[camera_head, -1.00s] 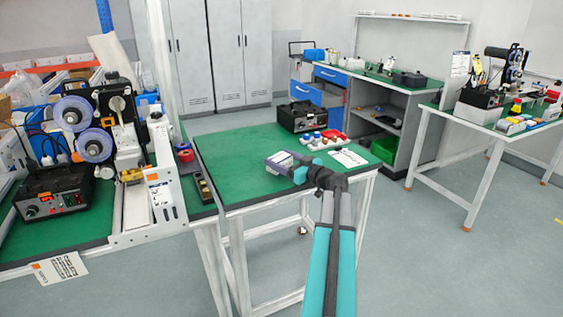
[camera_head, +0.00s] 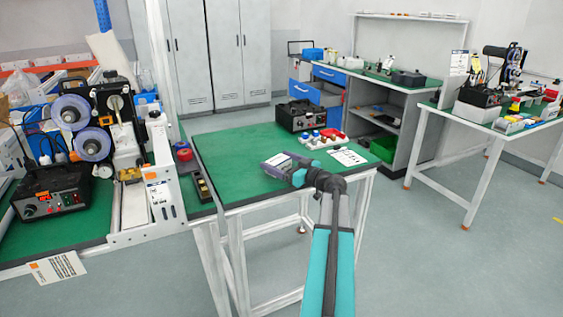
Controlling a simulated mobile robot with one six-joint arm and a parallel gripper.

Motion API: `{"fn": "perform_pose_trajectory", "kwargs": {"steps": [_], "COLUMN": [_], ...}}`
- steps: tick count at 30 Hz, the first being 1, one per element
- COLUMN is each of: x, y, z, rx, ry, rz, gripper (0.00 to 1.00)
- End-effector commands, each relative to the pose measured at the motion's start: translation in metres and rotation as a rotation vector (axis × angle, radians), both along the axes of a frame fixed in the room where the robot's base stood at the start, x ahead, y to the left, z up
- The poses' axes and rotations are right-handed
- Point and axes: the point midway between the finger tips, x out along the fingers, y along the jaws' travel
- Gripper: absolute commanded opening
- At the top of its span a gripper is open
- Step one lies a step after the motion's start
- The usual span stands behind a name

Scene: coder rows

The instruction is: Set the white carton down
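My gripper (camera_head: 282,168) is at the end of my teal and grey arm, over the green top of the middle table (camera_head: 235,150). A small white thing, which I take to be the white carton (camera_head: 277,159), shows between the grey-purple fingers. The fingers appear shut on it. They hide most of it, and its underside is out of sight. I cannot tell whether it touches the table top.
A white rack with coloured caps (camera_head: 322,139), a black box device (camera_head: 300,116) and a white sheet (camera_head: 347,157) are on the table behind and right of my gripper. The green top left of it is clear. A bench with spools (camera_head: 92,145) adjoins the left side.

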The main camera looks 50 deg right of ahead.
Motion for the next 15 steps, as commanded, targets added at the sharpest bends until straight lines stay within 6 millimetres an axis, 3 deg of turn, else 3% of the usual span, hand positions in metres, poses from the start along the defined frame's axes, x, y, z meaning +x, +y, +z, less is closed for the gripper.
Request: {"fn": "perform_pose_trajectory", "kwargs": {"steps": [12,15], "x": [0.000,-0.010], "y": [0.001,0.001], "z": [0.004,0.002], "rx": [0.001,0.000], "ry": [0.000,0.000], "rz": [0.001,-0.001], "gripper": [0.89,0.89]}}
